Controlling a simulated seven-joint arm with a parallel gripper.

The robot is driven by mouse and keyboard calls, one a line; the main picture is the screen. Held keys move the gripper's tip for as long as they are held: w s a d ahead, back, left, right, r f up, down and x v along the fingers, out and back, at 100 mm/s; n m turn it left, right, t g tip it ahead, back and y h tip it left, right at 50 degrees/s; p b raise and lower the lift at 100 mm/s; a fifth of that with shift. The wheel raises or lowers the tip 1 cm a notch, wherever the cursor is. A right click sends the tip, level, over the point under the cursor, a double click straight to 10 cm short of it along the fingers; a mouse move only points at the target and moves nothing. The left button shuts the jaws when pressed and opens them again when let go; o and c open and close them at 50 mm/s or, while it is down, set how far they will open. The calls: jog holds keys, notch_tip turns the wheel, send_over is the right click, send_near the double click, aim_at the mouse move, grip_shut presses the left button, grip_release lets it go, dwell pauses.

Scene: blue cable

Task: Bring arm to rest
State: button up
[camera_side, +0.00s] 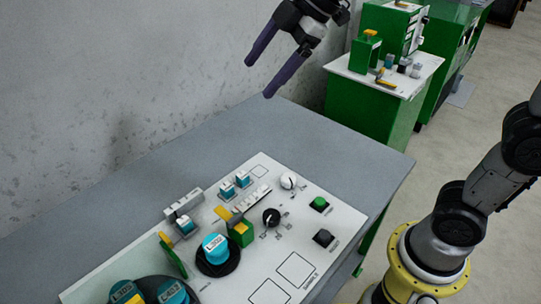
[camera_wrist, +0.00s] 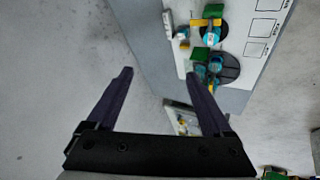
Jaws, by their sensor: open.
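My gripper (camera_side: 259,72) is at the top middle of the side view, raised above the far part of the grey table (camera_side: 303,147). Its two dark purple fingers are spread apart with nothing between them. In the wrist view the fingers (camera_wrist: 157,77) are also wide apart and empty, in front of grey wall or floor. A white control panel (camera_side: 330,212) lies on the table, well below and apart from the gripper. The panel (camera_wrist: 251,50) shows at the upper right of the wrist view. I cannot make out a blue cable.
The panel carries a blue round part (camera_side: 215,246), a black knob (camera_side: 271,216), a white knob (camera_side: 288,181) and green and black buttons. More blue parts (camera_side: 172,292) sit at the lower left. A green cabinet (camera_side: 372,110) stands behind the table. The table's far end is clear.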

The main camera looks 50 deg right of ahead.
jog(key=s+d+f+m+h, duration=0.2)
jog(key=s+d+f+m, duration=0.3)
jog(key=s, duration=0.5)
jog(key=s+d+f+m+h, duration=0.1)
jog(key=s+d+f+m, duration=0.4)
jog(key=s+m, duration=0.5)
jog(key=shift+s+f+h, duration=0.4)
jog(key=shift+f, duration=0.15)
